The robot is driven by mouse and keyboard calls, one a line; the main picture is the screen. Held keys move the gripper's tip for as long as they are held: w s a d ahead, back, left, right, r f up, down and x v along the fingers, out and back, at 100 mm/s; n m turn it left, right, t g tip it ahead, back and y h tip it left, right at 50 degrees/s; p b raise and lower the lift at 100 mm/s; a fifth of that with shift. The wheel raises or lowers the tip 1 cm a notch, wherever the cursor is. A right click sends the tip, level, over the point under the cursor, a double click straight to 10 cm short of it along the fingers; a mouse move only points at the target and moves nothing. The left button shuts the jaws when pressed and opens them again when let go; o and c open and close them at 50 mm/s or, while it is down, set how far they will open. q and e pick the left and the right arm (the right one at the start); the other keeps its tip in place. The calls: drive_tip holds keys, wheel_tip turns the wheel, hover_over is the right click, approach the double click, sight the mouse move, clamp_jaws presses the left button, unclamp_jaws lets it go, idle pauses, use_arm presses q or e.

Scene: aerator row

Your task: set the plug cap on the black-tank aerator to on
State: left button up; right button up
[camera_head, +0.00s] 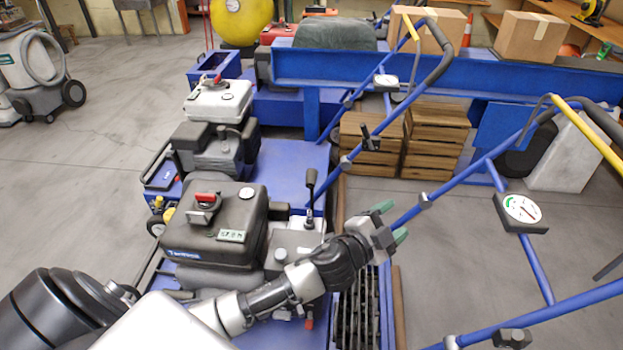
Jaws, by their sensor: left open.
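The black-tank aerator stands in the near middle, with its black tank (215,225) on top of the engine. A red-topped part (204,198) sits on the tank. A small red tip (309,323) shows low on the engine's near side, partly behind my left arm. I cannot tell which part is the plug cap or how it is set. My left gripper (392,221) is open and empty, with green fingertips. It is to the right of the engine, by the blue handle bar, and apart from the tank. My right gripper is out of view.
A white-tank aerator (219,100) stands just behind. A black-knobbed lever (311,188) rises right of the black tank. Blue handle bars (455,185) with a dial (521,209) cross the right side. Wooden crates (434,135) stand behind.

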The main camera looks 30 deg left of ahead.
use_arm(q)
drive_tip(key=w+d+r+m+g+h, duration=0.35)
drive_tip(key=m+h, duration=0.45)
drive_tip(key=m, duration=0.3)
drive_tip(key=m+g+y+b, duration=0.1)
drive_tip(key=m+g+y, duration=0.6)
drive_tip(key=g+y, duration=0.55)
hover_over(310, 173)
drive_tip(key=shift+s+a+h, duration=0.25)
drive_tip(key=shift+a+h, duration=0.1)
drive_tip(key=f, duration=0.3)
drive_tip(key=f+b, duration=0.1)
drive_tip(key=f, duration=0.2)
drive_tip(key=d+f+b, duration=0.1)
drive_tip(key=f, duration=0.2)
drive_tip(key=shift+w+f, duration=0.25)
drive_tip(key=shift+f, duration=0.1)
drive_tip(key=shift+d+f, duration=0.1)
drive_tip(key=shift+f, duration=0.3)
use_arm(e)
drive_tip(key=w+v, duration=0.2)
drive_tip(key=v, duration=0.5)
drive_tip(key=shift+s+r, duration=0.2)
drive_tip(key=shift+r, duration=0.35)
use_arm(q)
clamp_jaws()
